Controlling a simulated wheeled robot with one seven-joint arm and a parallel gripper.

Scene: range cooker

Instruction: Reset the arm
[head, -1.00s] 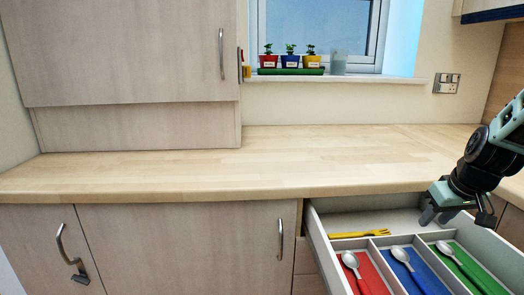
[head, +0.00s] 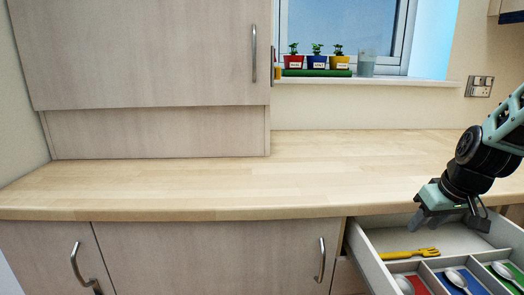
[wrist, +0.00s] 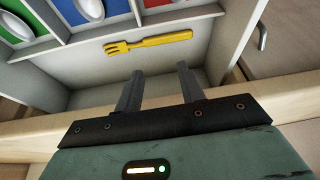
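My gripper (head: 450,218) is at the right of the head view, above the back part of an open drawer (head: 368,258). In the wrist view its two fingers (wrist: 158,90) stand apart with nothing between them, so it is open and empty. A yellow fork (head: 408,254) lies in the drawer's back compartment; the wrist view shows it (wrist: 148,42) beyond the fingertips, apart from them.
The drawer's front compartments hold spoons on red (head: 418,284), blue (head: 474,281) and green (head: 515,268) bases. A wooden worktop (head: 200,184) is clear. Potted plants (head: 317,62) and a cup (head: 366,64) stand on the windowsill. A wall cabinet (head: 140,60) hangs at the left.

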